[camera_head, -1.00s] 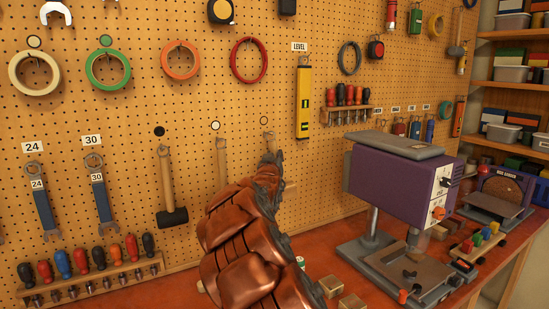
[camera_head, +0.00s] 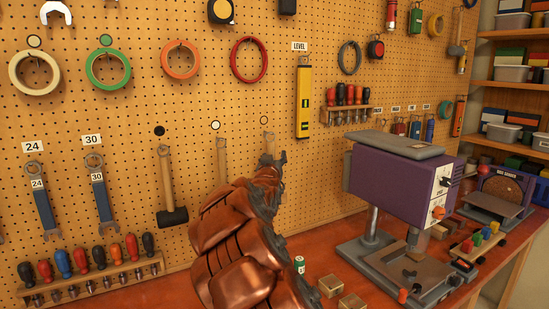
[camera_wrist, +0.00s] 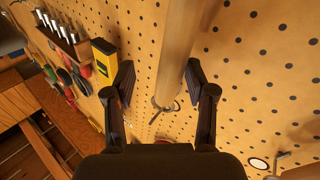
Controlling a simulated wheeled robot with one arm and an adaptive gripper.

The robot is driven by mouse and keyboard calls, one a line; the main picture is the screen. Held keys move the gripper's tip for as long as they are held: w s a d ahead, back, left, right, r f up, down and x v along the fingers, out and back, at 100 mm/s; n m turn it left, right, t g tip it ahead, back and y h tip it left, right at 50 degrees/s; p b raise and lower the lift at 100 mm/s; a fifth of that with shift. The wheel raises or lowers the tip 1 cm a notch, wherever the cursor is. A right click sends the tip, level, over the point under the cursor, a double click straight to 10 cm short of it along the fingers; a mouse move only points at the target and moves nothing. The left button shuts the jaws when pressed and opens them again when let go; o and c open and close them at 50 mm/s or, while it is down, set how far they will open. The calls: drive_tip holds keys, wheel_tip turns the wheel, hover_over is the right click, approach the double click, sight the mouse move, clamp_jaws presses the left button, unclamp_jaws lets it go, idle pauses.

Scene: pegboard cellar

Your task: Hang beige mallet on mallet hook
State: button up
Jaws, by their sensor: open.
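The beige mallet's wooden handle (camera_head: 268,143) stands upright against the pegboard below a beige ring marker (camera_head: 264,120). In the wrist view the handle (camera_wrist: 180,55) runs between the fingers of my gripper (camera_wrist: 160,88), with gaps on both sides. My gripper (camera_head: 274,162) is open around the handle. A hook (camera_wrist: 165,105) shows beside the handle near its end; whether the handle is seated on it I cannot tell. The mallet's head is hidden behind my arm in the head view and out of the wrist view.
A yellow level (camera_head: 303,100) hangs to the right. A purple drill press (camera_head: 398,185) and small blocks (camera_head: 352,301) stand on the red bench.

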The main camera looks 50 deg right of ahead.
drive_tip(key=v, duration=0.6)
idle(0.3)
drive_tip(key=shift+s+a, duration=0.15)
drive_tip(key=shift+a, duration=0.05)
drive_tip(key=s+a+f+n+g+y, duration=0.1)
drive_tip(key=a+f+y, duration=0.25)
drive_tip(key=a, duration=0.35)
drive_tip(key=s+a+f+g+y, duration=0.1)
drive_tip(key=a+f+y, duration=0.2)
drive_tip(key=a+f, duration=0.3)
drive_tip(key=s+a+f+n+g+y, duration=0.1)
drive_tip(key=s+a+f+g+y, duration=0.1)
drive_tip(key=s+a, duration=0.4)
drive_tip(key=s+a+f+n+g+y, duration=0.2)
drive_tip(key=s+a+f, duration=0.3)
drive_tip(key=a, duration=0.6)
drive_tip(key=s+a+f+n+g+y, duration=0.1)
drive_tip(key=s+a+f+y, duration=0.3)
drive_tip(key=s+a, duration=0.4)
drive_tip(key=shift+s+a+n+g, duration=0.3)
drive_tip(key=shift+a+g, duration=0.5)
drive_tip(key=s+a+f+n+g+y, duration=0.1)
drive_tip(key=s+a+n+g, duration=0.2)
drive_tip(key=s, duration=1.3)
drive_tip(key=a+g, duration=0.1)
drive_tip(key=a, duration=0.2)
drive_tip(key=shift+f+g, duration=0.15)
drive_tip(key=shift+g, duration=0.15)
